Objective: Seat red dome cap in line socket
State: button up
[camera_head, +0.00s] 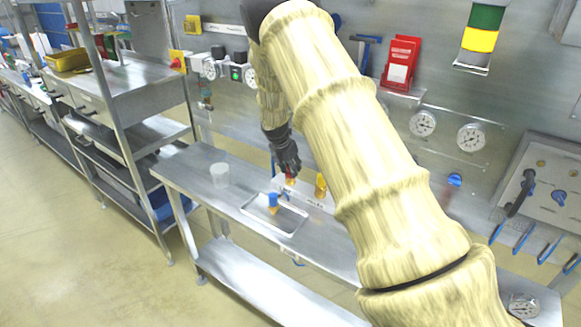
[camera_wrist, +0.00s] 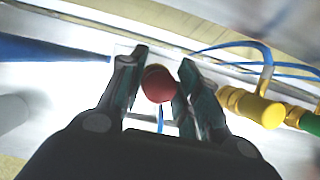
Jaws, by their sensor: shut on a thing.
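My gripper (camera_wrist: 160,95) is shut on the red dome cap (camera_wrist: 159,86), which sits between the two fingers in the wrist view. In the head view my gripper (camera_head: 290,172) is low over the back part of the steel bench, beside a yellow fitting (camera_head: 321,185). A small red patch of the cap (camera_head: 290,181) shows just under the fingertips. The socket below the cap is hidden by the gripper and cap, so I cannot tell whether the cap touches it.
A white tray (camera_head: 262,222) holds a blue and orange piece (camera_head: 272,203). A translucent cup (camera_head: 219,175) stands on the bench to the left. In the wrist view a yellow cylinder (camera_wrist: 258,108) with blue tubing lies close to the right finger.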

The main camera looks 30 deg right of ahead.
jog(key=shift+f, duration=0.1)
jog(key=o, duration=0.9)
jog(key=v, duration=1.2)
jog(key=shift+s+f, duration=0.1)
